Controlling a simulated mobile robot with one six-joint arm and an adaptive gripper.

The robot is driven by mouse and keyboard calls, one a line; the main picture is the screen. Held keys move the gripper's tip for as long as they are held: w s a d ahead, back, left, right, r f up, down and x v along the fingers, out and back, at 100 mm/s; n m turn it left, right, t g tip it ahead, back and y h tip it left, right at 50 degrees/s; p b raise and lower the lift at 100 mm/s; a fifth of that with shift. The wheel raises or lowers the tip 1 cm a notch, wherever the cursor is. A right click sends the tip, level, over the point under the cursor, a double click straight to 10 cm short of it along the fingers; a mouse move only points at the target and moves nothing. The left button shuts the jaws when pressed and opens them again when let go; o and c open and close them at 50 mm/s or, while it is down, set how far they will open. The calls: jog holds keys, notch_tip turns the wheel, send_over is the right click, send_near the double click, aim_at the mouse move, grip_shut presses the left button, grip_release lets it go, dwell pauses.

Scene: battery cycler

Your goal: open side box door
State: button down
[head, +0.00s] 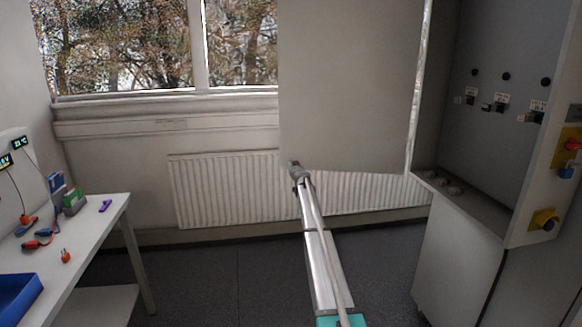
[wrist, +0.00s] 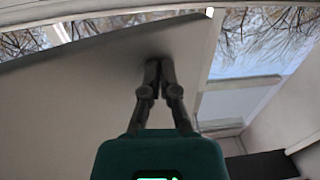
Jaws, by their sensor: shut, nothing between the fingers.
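The side box door (head: 350,80) is a large plain grey panel, standing swung out to the left of the grey cabinet (head: 465,270), with its bright edge nearest the cabinet. The cabinet's inside, with knobs and labels, is exposed. My gripper (head: 294,166) is at the door's lower left corner in the head view. In the wrist view my gripper (wrist: 158,64) is shut and empty, its fingertips at the face of the grey door panel (wrist: 70,100). I cannot tell whether they touch it.
A white table (head: 95,235) with a blue tray (head: 18,298), leads and small blocks stands at left. A radiator (head: 220,190) and window (head: 120,45) are behind. The dark floor (head: 210,285) between table and cabinet is clear apart from my arm. Yellow-plated switches (head: 543,220) are on the cabinet's right.

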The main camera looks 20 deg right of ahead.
jog(key=shift+s, duration=0.1)
jog(key=s+a, duration=0.7)
jog(key=s, duration=0.4)
jog(key=shift+s+a, duration=0.25)
jog(key=shift+a, duration=0.1)
dwell(0.4)
jog(key=s+a+f+n+g+y+p, duration=0.1)
jog(key=s+a+f+n+g+y, duration=0.3)
jog(key=s+a, duration=0.85)
jog(key=s+a+f+n+g+y, duration=0.25)
jog(key=s+a+f+y, duration=0.2)
jog(key=s+a, duration=0.8)
jog(key=s+a+f+m+g+h, duration=0.1)
jog(key=s+a+f+g, duration=0.1)
jog(key=s, duration=0.8)
jog(key=s+a+f+m+g+h+p, duration=0.1)
jog(key=s+g, duration=0.4)
jog(key=s, duration=0.5)
jog(key=s+a+f+m+g+h, duration=0.2)
jog(key=s+a+f+g+h, duration=0.1)
jog(key=s, duration=0.8)
jog(key=shift+a+f+g+p, duration=0.35)
jog(key=shift+a+f+g, duration=0.3)
jog(key=shift+a, duration=0.2)
